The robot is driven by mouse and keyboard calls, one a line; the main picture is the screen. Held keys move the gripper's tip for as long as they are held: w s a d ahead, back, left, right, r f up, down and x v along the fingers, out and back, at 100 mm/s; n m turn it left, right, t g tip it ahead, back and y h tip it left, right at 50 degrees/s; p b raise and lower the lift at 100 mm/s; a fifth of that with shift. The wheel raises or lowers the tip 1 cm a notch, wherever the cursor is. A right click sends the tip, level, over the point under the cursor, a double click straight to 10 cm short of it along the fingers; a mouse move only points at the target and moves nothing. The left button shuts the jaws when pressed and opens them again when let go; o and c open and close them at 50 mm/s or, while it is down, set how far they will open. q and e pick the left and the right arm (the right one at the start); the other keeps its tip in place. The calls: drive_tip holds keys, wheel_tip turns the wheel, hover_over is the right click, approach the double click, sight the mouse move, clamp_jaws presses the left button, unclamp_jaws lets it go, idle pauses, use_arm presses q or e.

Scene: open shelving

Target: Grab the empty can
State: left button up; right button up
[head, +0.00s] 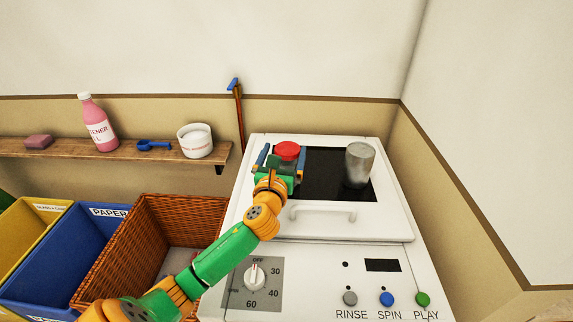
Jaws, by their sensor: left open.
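A plain grey metal can (359,165) stands upright on the dark panel on top of the white machine, right of my left gripper. A red round-topped object (287,151) is just beyond my left gripper; its lower part is hidden by the gripper. My left gripper (278,165) is over the left part of the machine top, open, and apart from the grey can. Whether the red object lies between its fingers I cannot tell. My right gripper is not in view.
The white machine (320,225) has a handle, a dial and several buttons at its front. A wooden shelf (80,151) holds a pink bottle (98,122) and a white tub (195,141). A wicker basket (165,215) and a blue paper bin (60,240) stand lower left. Walls close the back and right.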

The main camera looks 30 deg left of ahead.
use_arm(q)
drive_tip(key=shift+w+f, duration=0.25)
drive_tip(key=shift+w, duration=0.55)
drive_tip(key=shift+s+r, duration=0.1)
drive_tip(key=shift+s, duration=0.1)
drive_tip(key=c, duration=1.4)
drive_tip(key=shift+w, duration=0.1)
drive_tip(key=shift+r, duration=0.1)
